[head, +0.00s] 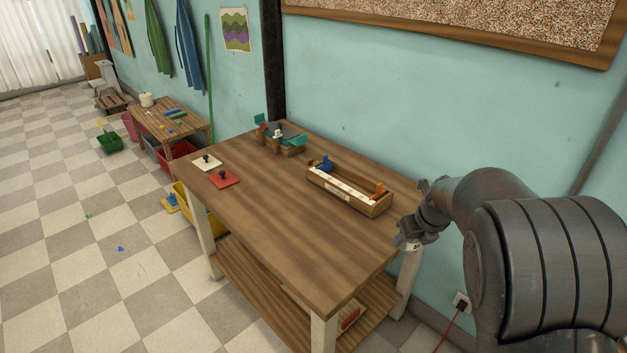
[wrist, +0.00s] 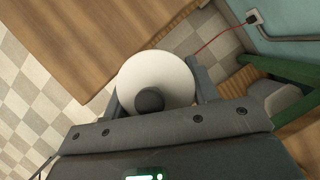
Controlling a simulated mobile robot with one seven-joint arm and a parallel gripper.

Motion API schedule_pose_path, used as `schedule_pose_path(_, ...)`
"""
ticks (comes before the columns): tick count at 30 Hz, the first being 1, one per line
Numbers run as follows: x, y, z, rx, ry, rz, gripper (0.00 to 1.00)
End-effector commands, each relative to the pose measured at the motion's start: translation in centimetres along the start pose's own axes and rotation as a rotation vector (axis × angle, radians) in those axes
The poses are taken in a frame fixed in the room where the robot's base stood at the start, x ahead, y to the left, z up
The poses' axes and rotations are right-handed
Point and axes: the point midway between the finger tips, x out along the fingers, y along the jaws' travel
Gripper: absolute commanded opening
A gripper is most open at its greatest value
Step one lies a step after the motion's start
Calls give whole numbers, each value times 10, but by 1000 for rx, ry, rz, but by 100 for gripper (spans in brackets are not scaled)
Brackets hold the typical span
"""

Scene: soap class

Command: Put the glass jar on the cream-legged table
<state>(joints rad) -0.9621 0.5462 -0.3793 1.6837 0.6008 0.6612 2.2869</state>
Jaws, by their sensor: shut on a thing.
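The glass jar (wrist: 172,70) shows in the wrist view from above as a round, whitish shape with a dark knob in its middle. My gripper (wrist: 157,90) is shut on it, with a finger on each side. The cream-legged table (head: 275,225) has a brown wooden top and cream legs; its top (wrist: 85,40) also shows at the upper left of the wrist view. In the head view my gripper (head: 405,238) is by the table's right edge, and the jar is mostly hidden there. In the wrist view the jar overlaps the table edge and the floor.
A wooden box (head: 350,190) with tools stands at the table's back right. A small caddy (head: 283,140) stands at the back corner, with red (head: 223,178) and cream (head: 206,163) knobbed squares at the left. The middle and front of the tabletop are clear. The wall is behind.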

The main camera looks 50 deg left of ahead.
Motion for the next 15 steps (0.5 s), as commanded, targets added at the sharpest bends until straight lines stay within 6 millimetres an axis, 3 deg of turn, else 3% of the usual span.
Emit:
schedule_pose_path(1, 4, 21, 11, -32, 0, 13, 14)
schedule_pose_path(6, 15, 72, 32, -104, 1, 44, 14)
schedule_pose_path(15, 26, 114, 47, -154, 3, 65, 14)
